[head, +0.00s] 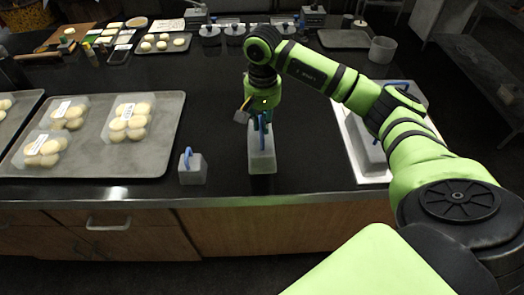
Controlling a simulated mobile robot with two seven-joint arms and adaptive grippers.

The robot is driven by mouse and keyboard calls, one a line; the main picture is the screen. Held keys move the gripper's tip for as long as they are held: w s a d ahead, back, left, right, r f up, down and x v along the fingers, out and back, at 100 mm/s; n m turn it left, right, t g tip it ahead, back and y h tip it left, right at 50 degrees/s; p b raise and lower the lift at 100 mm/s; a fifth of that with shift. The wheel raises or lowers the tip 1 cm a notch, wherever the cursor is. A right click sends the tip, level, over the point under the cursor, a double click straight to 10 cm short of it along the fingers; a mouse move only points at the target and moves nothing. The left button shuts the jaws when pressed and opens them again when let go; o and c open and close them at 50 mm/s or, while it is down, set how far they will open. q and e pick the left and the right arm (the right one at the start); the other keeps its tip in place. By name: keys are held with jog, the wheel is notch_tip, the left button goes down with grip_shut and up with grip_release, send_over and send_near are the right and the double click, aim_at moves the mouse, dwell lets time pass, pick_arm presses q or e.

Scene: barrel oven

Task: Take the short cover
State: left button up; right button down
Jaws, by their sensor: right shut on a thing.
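My right gripper (262,112) is above the middle of the dark counter, pointing down. It is shut on the blue handle of a grey cover (262,158), a narrow block near the counter's front edge. I cannot tell whether this cover touches the counter. A smaller grey cover (193,172) with a blue handle stands to its left, apart from it. I cannot tell which of these is the short cover. My left gripper is not in view.
A metal tray (165,155) with packs of round buns lies on the left. A light tray (375,177) with a grey piece lies on the right, partly behind my arm. More trays, lidded containers and a grey pot (383,50) stand at the back. The counter's middle is clear.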

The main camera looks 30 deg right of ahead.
jog(key=shift+r+p, duration=1.1)
jog(key=shift+r, duration=1.2)
